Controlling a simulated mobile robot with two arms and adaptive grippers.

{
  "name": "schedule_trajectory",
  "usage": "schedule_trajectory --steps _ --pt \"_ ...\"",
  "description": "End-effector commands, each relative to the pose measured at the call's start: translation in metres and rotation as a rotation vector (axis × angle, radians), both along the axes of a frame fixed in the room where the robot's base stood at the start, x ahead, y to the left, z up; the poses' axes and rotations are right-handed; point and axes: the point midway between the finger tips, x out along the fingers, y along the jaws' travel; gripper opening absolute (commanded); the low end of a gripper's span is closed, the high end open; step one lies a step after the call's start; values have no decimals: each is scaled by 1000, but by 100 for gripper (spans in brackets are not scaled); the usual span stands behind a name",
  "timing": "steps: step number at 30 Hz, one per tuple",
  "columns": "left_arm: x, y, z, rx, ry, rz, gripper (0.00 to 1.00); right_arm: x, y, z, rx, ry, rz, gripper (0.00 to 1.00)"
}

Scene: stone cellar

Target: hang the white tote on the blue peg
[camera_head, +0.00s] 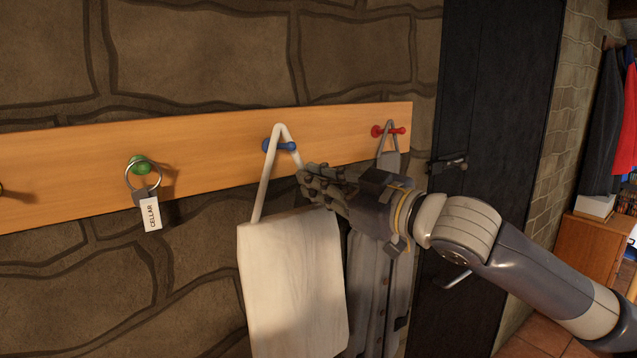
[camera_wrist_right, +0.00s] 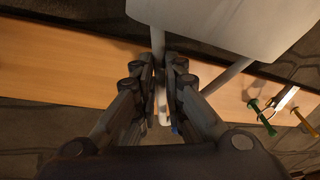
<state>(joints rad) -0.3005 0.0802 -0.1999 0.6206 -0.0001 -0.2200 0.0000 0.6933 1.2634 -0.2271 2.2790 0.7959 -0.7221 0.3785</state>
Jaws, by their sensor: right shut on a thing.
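The white tote (camera_head: 292,280) hangs upright in front of the wooden peg board, its strap (camera_head: 264,184) rising to a narrow peak. The blue peg (camera_head: 284,146) shows inside the strap loop, below the peak. One strand crosses the peg's shaft, and the knob overlaps the other strand; the peak looks a little above the peg. My right gripper (camera_head: 306,182) is shut on the right strand, just below and right of the peg. In the right wrist view, the strap runs between my fingers (camera_wrist_right: 160,92), with the tote (camera_wrist_right: 228,25) beyond. My left gripper is not in view.
The board (camera_head: 215,150) also bears a green peg (camera_head: 140,163) with a tagged key ring (camera_head: 150,212). A red peg (camera_head: 378,131) holds a grey garment or bag (camera_head: 375,270), close behind my right gripper. A dark door (camera_head: 490,150) stands to the right.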

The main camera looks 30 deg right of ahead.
Motion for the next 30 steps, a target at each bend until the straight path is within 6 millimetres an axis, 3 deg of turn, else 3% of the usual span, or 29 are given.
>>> schedule_trajectory --steps 6,7,9,10,22,30 --pt "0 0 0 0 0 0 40 0 0 1 1 -3 0 0" --pt "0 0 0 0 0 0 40 0 0 1 1 -3 0 15" --pt "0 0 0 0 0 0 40 0 0 1 1 -3 0 31" --pt "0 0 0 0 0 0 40 0 0 1 1 -2 0 34" --pt "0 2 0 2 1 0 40 -1 -1 -1 0 3 -2 34" --pt "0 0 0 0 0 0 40 -14 -9 -3 0 3 -9 34"
